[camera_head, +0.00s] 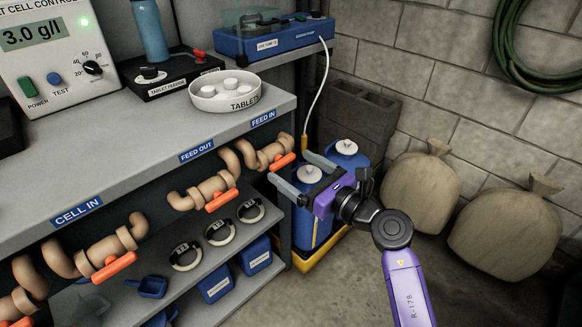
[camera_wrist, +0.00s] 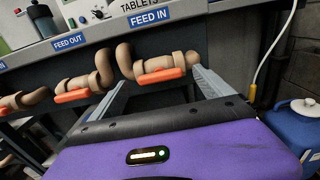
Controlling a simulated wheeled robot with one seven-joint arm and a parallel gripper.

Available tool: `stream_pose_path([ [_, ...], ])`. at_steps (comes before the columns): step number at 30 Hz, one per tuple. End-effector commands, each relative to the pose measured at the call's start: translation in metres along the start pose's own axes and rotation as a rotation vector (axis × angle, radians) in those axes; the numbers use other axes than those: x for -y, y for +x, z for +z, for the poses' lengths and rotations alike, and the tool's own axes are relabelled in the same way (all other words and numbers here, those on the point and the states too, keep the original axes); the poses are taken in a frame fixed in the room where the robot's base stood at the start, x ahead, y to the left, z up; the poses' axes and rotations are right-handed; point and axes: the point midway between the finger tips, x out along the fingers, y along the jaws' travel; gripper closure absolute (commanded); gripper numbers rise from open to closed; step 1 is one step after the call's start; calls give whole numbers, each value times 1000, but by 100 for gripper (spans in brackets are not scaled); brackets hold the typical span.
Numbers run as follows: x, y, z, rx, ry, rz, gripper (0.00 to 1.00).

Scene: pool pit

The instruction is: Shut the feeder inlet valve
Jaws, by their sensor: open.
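The feeder inlet valve is on the beige pipe (camera_head: 256,156) under the FEED IN label (camera_head: 263,119). Its orange lever (camera_head: 284,162) lies roughly along the pipe. In the wrist view the orange lever (camera_wrist: 160,76) and pipe (camera_wrist: 158,63) appear between the finger tips. My gripper (camera_head: 291,169) is open, its two grey fingers pointing at the valve, one on each side of the lever in the wrist view (camera_wrist: 160,79). I cannot tell whether a finger touches the lever; nothing is held.
The FEED OUT valve's orange lever (camera_head: 222,200) and the CELL IN valve's orange lever (camera_head: 114,266) sit further left. The grey bench (camera_head: 150,150) overhangs the pipes. Blue drums (camera_head: 312,222) stand below my gripper, and sacks (camera_head: 505,228) lie at right.

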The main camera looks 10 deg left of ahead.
Motion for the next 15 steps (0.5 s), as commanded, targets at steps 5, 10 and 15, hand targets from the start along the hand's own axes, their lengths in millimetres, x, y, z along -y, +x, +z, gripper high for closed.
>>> stream_pose_path([
  [5,0,16,0,1,0,1,9],
  [10,0,19,1,1,1,-1,9],
  [15,0,18,1,1,1,-1,13],
])
